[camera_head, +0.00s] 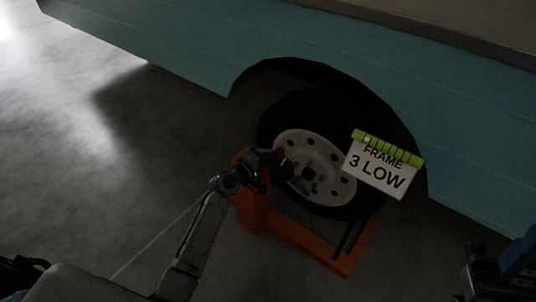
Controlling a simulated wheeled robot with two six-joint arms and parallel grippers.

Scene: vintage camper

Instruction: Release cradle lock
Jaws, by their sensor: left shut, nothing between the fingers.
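An orange cradle (305,238) stands on the floor around the lower part of the camper's wheel (313,173). My left gripper (280,160) is shut and empty. It is at the upper left of the cradle, in front of the wheel's left side in the picture. The gripper covers the top of the cradle's left post (252,207), so I cannot make out a lock there or tell whether the gripper touches it. Two dark bars (349,238) stand at the cradle's right side.
The teal camper side (170,40) spans the top and right, with a dark wheel arch. A sign (380,172) reading "FRAME 3 LOW" hangs beside the wheel. A blue object (518,258) is at lower right. Grey floor (100,170) is clear at left.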

